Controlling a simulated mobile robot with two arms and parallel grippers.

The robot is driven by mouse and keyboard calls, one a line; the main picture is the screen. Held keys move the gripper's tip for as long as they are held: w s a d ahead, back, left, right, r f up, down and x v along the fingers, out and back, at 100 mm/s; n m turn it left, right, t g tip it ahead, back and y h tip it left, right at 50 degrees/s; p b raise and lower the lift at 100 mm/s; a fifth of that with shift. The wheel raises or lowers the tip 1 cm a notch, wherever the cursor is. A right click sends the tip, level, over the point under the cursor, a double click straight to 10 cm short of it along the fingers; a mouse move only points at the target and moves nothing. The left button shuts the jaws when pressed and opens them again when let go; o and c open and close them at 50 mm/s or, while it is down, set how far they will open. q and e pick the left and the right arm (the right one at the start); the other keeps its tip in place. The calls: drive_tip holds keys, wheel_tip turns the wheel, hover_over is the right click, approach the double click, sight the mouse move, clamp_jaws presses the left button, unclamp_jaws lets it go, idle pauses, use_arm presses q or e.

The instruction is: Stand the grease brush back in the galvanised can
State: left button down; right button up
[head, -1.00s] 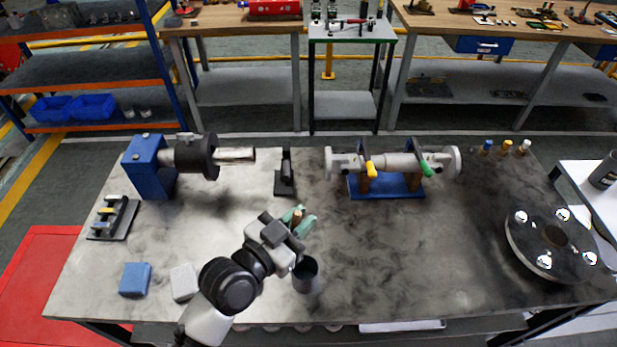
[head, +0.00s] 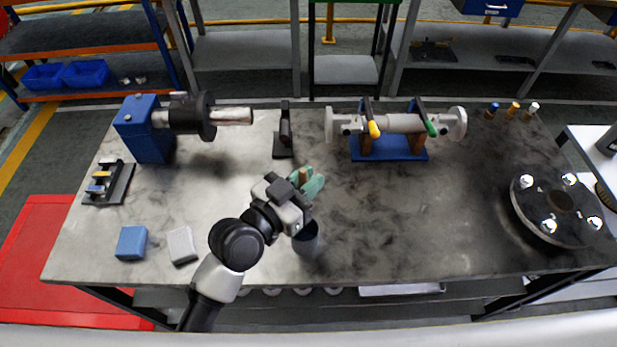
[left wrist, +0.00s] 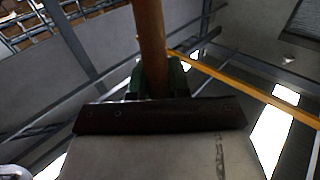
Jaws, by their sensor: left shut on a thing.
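My left gripper (head: 312,184), with green fingertips, is shut on the grease brush. Part of the brush's wooden handle (head: 302,177) shows between the fingers in the head view. In the left wrist view the brown handle (left wrist: 149,40) runs up from between the green fingers (left wrist: 156,80). The bristles are hidden. The galvanised can (head: 307,241) stands upright on the table near its front edge, just below the gripper in the picture and partly covered by it. I cannot tell whether the brush reaches into the can. My right gripper is not in view.
A blue sponge (head: 132,243) and a pale block (head: 182,245) lie left of my arm. A shaft on a blue stand (head: 388,147), a black stand (head: 284,145) and a blue pump unit (head: 145,130) stand behind. A round flange (head: 540,224) lies right. The table (head: 430,220) right of the can is clear.

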use_arm(q)
wheel_tip(320, 180, down, 8)
drive_tip(key=b, duration=0.6)
drive_tip(key=shift+r, duration=0.1)
drive_tip(key=c, duration=1)
unclamp_jaws()
drive_tip(key=b+v, duration=0.2)
drive_tip(key=v, duration=0.8)
drive_tip(key=shift+s+a+b, duration=0.25)
drive_tip(key=shift+s+b, duration=0.05)
